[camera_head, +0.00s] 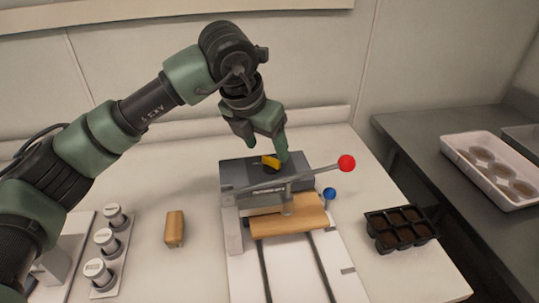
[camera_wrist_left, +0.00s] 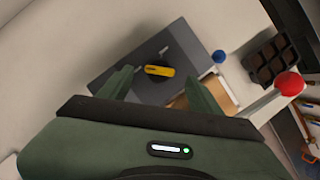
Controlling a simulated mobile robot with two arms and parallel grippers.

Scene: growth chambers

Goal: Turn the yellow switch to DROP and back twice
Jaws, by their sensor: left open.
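The yellow switch (camera_head: 270,161) sits on top of a dark grey box (camera_head: 235,176) at the middle of the table. In the left wrist view the yellow switch (camera_wrist_left: 160,71) shows as a short yellow bar on a round black base, lying between my fingers in the picture. My left gripper (camera_head: 265,148) is open right above the switch, its fingers on either side of it. I cannot tell whether they touch it. Any lettering by the switch is too small to read. My right gripper is not in view.
A lever with a red ball (camera_head: 347,162) reaches across the front of the box, near a blue knob (camera_head: 330,193) and a wooden board (camera_head: 285,229). A black seedling tray (camera_head: 400,246) stands right. A wooden block (camera_head: 175,229) and several metal-topped cylinders (camera_head: 106,241) stand left.

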